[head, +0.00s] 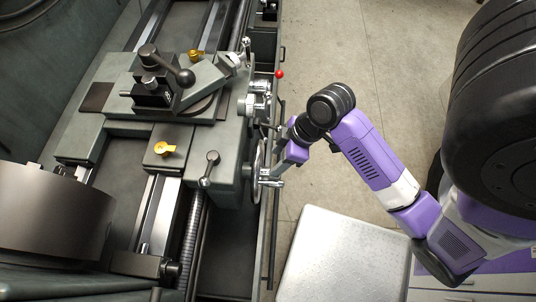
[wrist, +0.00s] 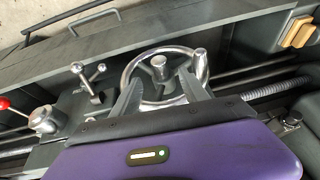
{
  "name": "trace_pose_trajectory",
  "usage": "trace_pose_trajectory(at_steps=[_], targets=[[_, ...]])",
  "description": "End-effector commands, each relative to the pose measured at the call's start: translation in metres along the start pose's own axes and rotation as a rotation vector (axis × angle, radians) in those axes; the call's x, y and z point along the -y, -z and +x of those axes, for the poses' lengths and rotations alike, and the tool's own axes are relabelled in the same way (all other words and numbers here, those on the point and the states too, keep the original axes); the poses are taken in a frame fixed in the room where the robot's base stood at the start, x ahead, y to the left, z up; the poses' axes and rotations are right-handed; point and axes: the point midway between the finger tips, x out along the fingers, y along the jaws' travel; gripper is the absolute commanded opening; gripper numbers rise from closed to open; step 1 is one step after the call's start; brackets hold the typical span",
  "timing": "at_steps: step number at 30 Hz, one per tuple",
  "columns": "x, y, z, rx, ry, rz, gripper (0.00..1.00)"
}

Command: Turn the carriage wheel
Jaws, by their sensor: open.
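The carriage wheel is a silver handwheel. In the wrist view its rim (wrist: 150,52) shows in front of my gripper, with a central hub (wrist: 158,66) and a crank handle (wrist: 200,62) on the right side of the rim. In the head view the wheel (head: 257,172) is seen nearly edge-on at the carriage's right side. My gripper (head: 270,178) is beside the wheel; its open fingers (wrist: 160,80) point at it, one on each side of the hub. The lower rim is partly hidden behind the fingers and purple housing. I cannot tell whether the fingers touch the wheel.
The lathe carriage (head: 120,128) bears a tool post (head: 153,90) and levers. A red-knobbed lever (head: 279,74) sticks out above the wheel, also seen in the wrist view (wrist: 4,103). A light grey tabletop (head: 340,255) stands at lower middle. Open floor (head: 350,50) lies right of the lathe.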

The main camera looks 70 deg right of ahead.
Motion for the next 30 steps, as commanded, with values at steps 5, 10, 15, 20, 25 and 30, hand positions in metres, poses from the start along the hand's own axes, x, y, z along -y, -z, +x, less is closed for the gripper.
trace_pose_trajectory(at_steps=[5,10,15,20,25,30], targets=[[0.001,0.0,0.019,0.001,0.006,-0.002,0.52],[0.001,0.0,0.046,0.0,0.004,0.0,0.52],[0.001,0.0,0.066,0.0,0.003,0.0,0.52],[0.001,0.0,0.075,0.0,0.002,-0.002,0.52],[0.001,0.0,0.077,0.0,0.001,-0.002,0.52],[0.001,0.0,0.076,0.0,0.001,-0.001,0.37]])
